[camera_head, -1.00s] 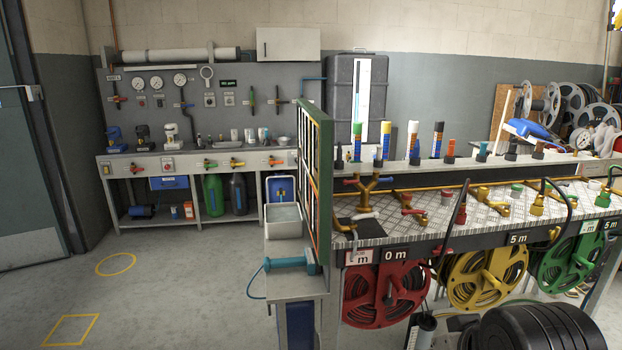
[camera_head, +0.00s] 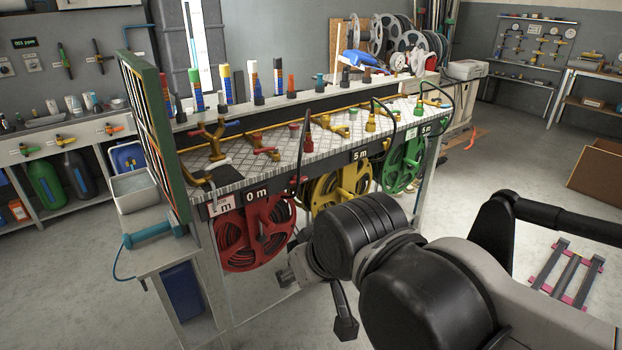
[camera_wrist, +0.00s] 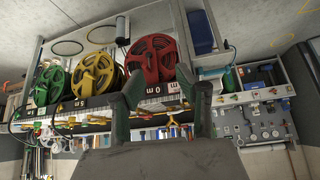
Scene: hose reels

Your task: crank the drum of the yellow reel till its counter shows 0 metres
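The yellow reel (camera_head: 329,196) hangs under the front of the bench, between a red reel (camera_head: 250,236) and a green reel (camera_head: 402,166). A yellow crank arm lies across its face. The counter above it (camera_head: 360,155) reads 5 m. In the upside-down wrist view the yellow reel (camera_wrist: 93,77) is left of the red reel (camera_wrist: 152,60). My gripper (camera_wrist: 160,88) shows there with two dark green fingers spread apart and nothing between them. It is clear of the yellow reel. In the head view my arm partly covers the space in front of the reels.
The red reel's counter (camera_head: 257,192) reads 0 m. Brass valves and hoses line the bench top (camera_head: 320,150). A green-framed panel (camera_head: 155,135) stands at its left end, by a side shelf with a white bin (camera_head: 134,191). Open floor lies right of the bench.

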